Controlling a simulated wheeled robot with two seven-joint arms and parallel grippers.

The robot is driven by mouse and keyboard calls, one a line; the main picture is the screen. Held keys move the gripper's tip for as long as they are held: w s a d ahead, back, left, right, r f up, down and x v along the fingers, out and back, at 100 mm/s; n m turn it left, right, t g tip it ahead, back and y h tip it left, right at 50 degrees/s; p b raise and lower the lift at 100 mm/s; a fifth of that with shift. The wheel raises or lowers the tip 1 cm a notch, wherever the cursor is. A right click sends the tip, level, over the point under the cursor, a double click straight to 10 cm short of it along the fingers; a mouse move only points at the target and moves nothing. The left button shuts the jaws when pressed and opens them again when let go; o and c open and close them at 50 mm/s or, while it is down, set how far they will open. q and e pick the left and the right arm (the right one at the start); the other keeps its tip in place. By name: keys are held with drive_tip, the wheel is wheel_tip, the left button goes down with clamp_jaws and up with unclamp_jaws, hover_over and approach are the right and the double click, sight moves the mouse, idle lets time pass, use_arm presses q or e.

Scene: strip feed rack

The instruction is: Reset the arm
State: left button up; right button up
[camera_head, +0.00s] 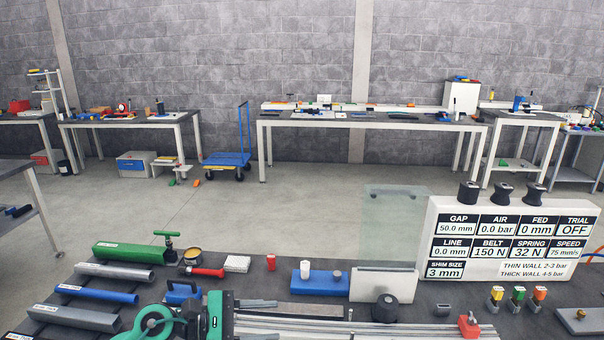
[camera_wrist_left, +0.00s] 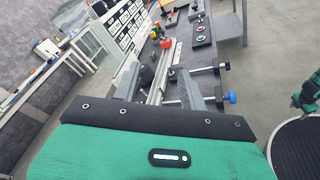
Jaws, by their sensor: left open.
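My left gripper (camera_head: 276,319) is low in the head view, with its green body at left and its two grey fingers pointing right. The fingers are apart with nothing between them. In the left wrist view its green body fills the bottom, and the open fingers (camera_wrist_left: 160,88) point toward the metal rails (camera_wrist_left: 163,75) on the bench. The metal rails (camera_head: 400,328) also run right from near the fingers in the head view. My right gripper does not show in the head view. A green part of mine is at the right edge of the wrist view.
Profiles, including a green channel (camera_head: 130,252), lie at left on the dark bench. A blue block (camera_head: 318,283), a white plate (camera_head: 384,284) and a black knob (camera_head: 385,309) stand behind the rails. The display panel (camera_head: 510,240) stands at right. Open floor lies beyond.

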use_arm(q)
drive_tip(key=a+r+n+t+y, duration=0.1)
drive_tip(key=a+r+n+t, duration=0.1)
drive_tip(key=n+t, duration=0.75)
drive_tip(key=a+r+n+t+y, duration=0.25)
drive_tip(key=n+t, duration=0.25)
drive_tip(key=n, duration=0.9)
drive_tip(key=s+a+f+n+g+y, duration=0.1)
drive_tip(key=s+a+f+n+y, duration=0.1)
drive_tip(key=a+f+n+y, duration=0.65)
drive_tip(key=s+a+f+n+g+y, duration=0.2)
drive_tip(key=f+n+y, duration=0.3)
drive_tip(key=n, duration=0.9)
drive_tip(key=s+f+n+g+h, duration=0.1)
drive_tip(key=s+f+n+g, duration=0.55)
drive_tip(key=s, duration=0.45)
drive_tip(key=s+f+n+g, duration=0.5)
drive_tip(key=s+f, duration=0.3)
drive_tip(key=s, duration=0.3)
wheel_tip(320, 180, down, 29)
drive_tip(key=g, duration=0.1)
drive_tip(key=s+a+f, duration=0.2)
drive_tip(key=s+f, duration=0.7)
drive_tip(key=f, duration=0.1)
drive_tip(key=s+a+f+m+g, duration=0.1)
drive_tip(key=s+a+f, duration=0.1)
drive_tip(key=s+f, duration=0.8)
drive_tip(key=shift+s+f, duration=0.3)
drive_tip(key=shift+f, duration=0.05)
